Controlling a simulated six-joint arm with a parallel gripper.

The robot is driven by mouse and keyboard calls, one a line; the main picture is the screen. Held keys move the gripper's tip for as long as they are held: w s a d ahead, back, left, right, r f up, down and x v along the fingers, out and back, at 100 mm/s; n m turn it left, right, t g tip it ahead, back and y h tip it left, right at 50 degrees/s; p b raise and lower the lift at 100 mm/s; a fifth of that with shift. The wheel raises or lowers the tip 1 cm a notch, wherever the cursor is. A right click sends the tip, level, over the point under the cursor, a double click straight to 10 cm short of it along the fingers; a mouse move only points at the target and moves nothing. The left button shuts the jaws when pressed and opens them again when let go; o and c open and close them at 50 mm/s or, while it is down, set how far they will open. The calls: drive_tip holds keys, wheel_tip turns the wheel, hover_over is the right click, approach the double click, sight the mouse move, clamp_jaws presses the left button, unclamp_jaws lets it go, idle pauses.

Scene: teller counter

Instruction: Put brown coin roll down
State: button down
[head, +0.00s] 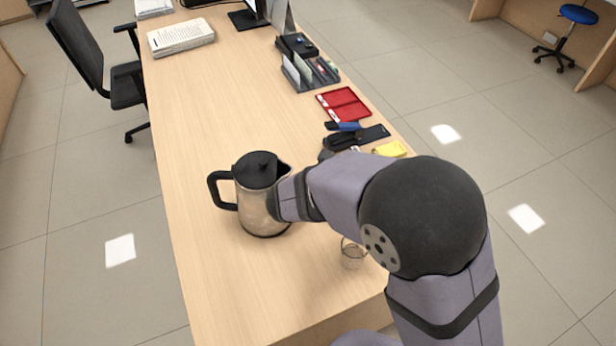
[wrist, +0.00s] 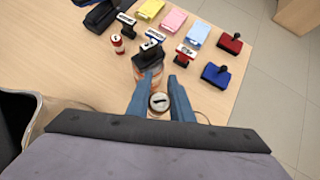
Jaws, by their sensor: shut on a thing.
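The brown coin roll (wrist: 159,103) shows in the wrist view as a round, pale end with a brown rim and a dark mark. It sits between the two blue-grey fingers of my gripper (wrist: 160,77), which is shut on it. The end of the roll faces the camera, so its length is mostly hidden. I cannot tell whether its lower end touches the table. In the head view my arm hides the roll and the fingers.
A steel kettle (head: 262,212) stands left of my wrist, and a clear glass (head: 352,254) stands near the front right. Beyond the fingers are a black-topped container (wrist: 147,62), a red roll (wrist: 117,44), stamps (wrist: 186,56) and ink pads (wrist: 216,76).

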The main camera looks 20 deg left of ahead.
drive_tip(key=w+d+r+m+g+h+p, duration=0.1)
drive_tip(key=d+r+m+p, duration=0.1)
drive_tip(key=d+r+p, duration=0.35)
drive_tip(key=w+d+r+m+h+p, duration=0.1)
drive_tip(key=w+d+r+p, duration=0.15)
drive_tip(key=d+p, duration=0.6)
drive_tip(key=w+a+f+n+t+y+b, duration=0.1)
drive_tip(key=w+a+f+n+y+b, duration=0.25)
drive_tip(key=w+a, duration=0.35)
drive_tip(key=w+a+f+n+t+y+b, duration=0.1)
drive_tip(key=w+a+f+n+y+b, duration=0.25)
drive_tip(key=a, duration=0.55)
drive_tip(key=w+a+n+g+y+b, duration=0.2)
drive_tip(key=w+a+n+y+b, duration=0.15)
drive_tip(key=a+n+b, duration=0.6)
drive_tip(key=s+a+f+n+g+y+b, duration=0.3)
drive_tip(key=s+a+n+g+b, duration=0.2)
drive_tip(key=n, duration=0.5)
drive_tip(key=shift+s+a+g+y+b, duration=0.2)
drive_tip(key=shift+g+y+b, duration=0.15)
drive_tip(key=shift+g+b, duration=1.25)
drive_tip(key=shift+f, duration=0.15)
drive_tip(key=shift+f+p, duration=0.85)
drive_tip(key=shift+f, duration=4.05)
